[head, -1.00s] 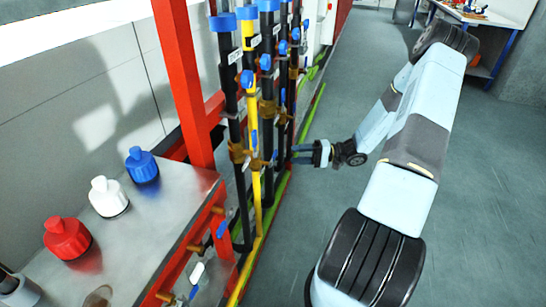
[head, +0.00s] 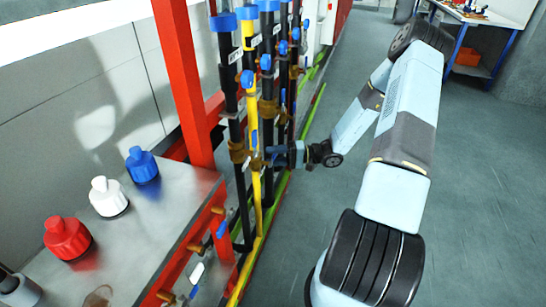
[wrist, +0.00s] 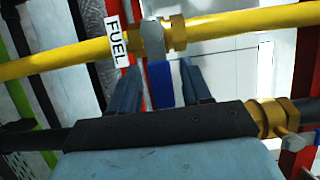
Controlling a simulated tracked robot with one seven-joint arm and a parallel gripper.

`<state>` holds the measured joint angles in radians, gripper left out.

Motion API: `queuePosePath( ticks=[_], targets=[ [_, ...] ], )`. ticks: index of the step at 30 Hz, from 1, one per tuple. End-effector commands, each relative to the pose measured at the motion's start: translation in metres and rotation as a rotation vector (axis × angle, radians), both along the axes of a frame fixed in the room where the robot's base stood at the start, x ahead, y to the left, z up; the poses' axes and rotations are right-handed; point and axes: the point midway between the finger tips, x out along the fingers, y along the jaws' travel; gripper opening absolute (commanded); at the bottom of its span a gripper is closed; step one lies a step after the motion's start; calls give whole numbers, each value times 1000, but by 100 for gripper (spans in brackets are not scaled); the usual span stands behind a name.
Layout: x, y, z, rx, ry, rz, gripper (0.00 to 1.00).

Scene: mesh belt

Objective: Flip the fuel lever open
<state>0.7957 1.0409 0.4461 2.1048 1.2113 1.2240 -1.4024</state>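The fuel lever (wrist: 160,82) shows in the wrist view as a metal arm with a blue grip, standing across the yellow pipe at a brass valve body (wrist: 173,36). A white FUEL label (wrist: 117,41) is on the pipe to its left. My gripper (head: 273,154) is open beside the yellow pipe (head: 267,186) in the head view. In the wrist view its two dark fingers stand on either side of the blue grip, with gaps visible. The lower end of the grip is hidden behind the gripper body.
Black pipes (head: 229,90) with blue caps stand close around the yellow one, beside a red post (head: 183,85). A steel bench (head: 143,222) with red, white and blue bottles is at left. The floor (head: 480,190) at right is clear.

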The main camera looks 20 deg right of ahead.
Motion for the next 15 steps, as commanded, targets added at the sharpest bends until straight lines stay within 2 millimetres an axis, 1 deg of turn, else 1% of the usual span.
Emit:
queuePosePath(
  ticks=[1,12,15],
  targets=[
    [0,0,0,0,0,0,43],
    [0,0,0,-1,0,0,8],
    [0,0,-1,-1,1,0,0]
  ],
)
